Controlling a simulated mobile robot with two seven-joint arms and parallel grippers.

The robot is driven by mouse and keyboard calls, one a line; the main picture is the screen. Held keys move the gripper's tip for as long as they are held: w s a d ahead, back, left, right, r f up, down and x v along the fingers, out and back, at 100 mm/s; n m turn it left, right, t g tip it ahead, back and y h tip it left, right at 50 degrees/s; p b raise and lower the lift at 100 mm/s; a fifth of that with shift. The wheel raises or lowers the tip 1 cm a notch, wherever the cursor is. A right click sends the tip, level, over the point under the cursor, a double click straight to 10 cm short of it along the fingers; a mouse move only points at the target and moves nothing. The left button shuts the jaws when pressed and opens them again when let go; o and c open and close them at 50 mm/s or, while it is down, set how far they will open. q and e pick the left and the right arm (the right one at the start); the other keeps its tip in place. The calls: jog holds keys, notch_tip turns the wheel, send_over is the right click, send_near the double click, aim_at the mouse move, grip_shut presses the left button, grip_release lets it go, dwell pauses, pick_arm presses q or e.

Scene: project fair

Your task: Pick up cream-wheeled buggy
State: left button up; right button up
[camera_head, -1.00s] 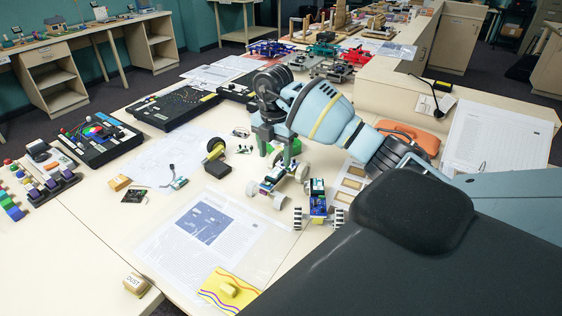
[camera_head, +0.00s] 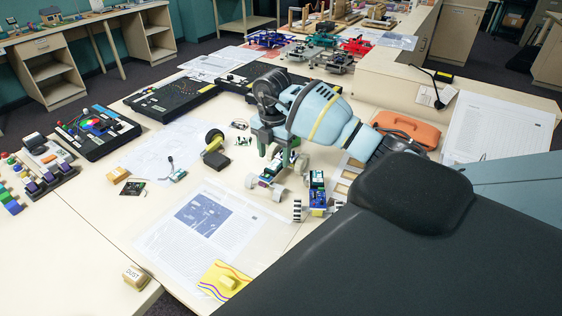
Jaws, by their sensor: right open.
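The cream-wheeled buggy (camera_head: 267,182) stands on the table in the middle of the view, with pale cream wheels and a small green and dark body. My right gripper (camera_head: 275,158) is open, pointing down over the buggy, with its fingers close to the buggy's far part. The gripper partly hides the body, and I cannot tell whether the fingers touch it. My left gripper is not in view.
A blue buggy with striped wheels (camera_head: 317,196) stands close on the right. An orange case (camera_head: 410,128) lies behind my right arm. Printed sheets (camera_head: 205,235) cover the front.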

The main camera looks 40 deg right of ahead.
aim_at(274, 164)
notch_tip(274, 164, down, 4)
jog(key=shift+s+a+f+b, duration=0.15)
jog(key=shift+f+b, duration=0.1)
jog(key=shift+b, duration=0.4)
jog(key=shift+r, duration=0.2)
jog(key=c, duration=0.9)
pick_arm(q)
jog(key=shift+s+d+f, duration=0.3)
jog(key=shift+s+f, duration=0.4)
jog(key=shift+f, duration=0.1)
pick_arm(e)
jog(key=shift+r, duration=0.1)
